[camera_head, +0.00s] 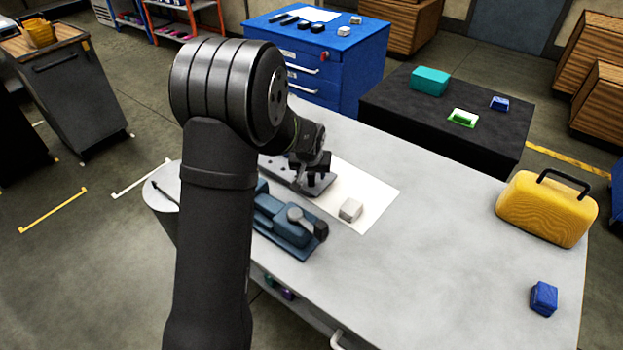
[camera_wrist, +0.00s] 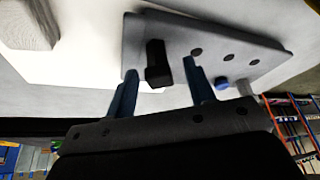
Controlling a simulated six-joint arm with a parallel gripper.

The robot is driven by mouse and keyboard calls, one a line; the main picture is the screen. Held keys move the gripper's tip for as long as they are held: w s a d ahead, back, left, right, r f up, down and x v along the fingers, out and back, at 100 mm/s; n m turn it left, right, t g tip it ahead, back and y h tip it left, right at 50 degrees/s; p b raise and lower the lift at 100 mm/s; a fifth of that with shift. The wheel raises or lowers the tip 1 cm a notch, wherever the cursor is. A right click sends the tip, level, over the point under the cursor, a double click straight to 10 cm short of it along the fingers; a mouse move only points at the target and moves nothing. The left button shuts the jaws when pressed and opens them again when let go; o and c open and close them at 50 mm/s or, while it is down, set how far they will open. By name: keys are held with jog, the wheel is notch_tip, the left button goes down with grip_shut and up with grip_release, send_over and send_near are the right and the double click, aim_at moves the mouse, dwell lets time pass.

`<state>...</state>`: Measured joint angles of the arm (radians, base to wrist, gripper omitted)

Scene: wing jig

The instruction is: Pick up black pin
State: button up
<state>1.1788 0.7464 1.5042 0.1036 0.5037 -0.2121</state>
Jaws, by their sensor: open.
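A black pin (camera_wrist: 157,55) stands up from a grey plate with a row of dark holes (camera_wrist: 242,62) in the wrist view. The pin is near the plate's end, by the white sheet. My gripper (camera_wrist: 161,69) is open, with one blue-grey finger on each side of the pin in the picture. I cannot tell whether either finger touches it. In the head view my gripper (camera_head: 312,168) is low over the end of the grey plate (camera_head: 276,174). My arm hides part of the plate, and the pin is hard to tell from the dark fingers there.
A light grey block (camera_head: 350,210) sits on the white sheet (camera_head: 372,195). A blue clamp-like fixture (camera_head: 285,228) stands in front of the plate. A yellow case (camera_head: 547,210) and a blue block (camera_head: 543,298) are at the right of the table. The table's middle is clear.

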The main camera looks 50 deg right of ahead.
jog(key=shift+f, duration=0.1)
jog(key=c, duration=1)
grip_shut()
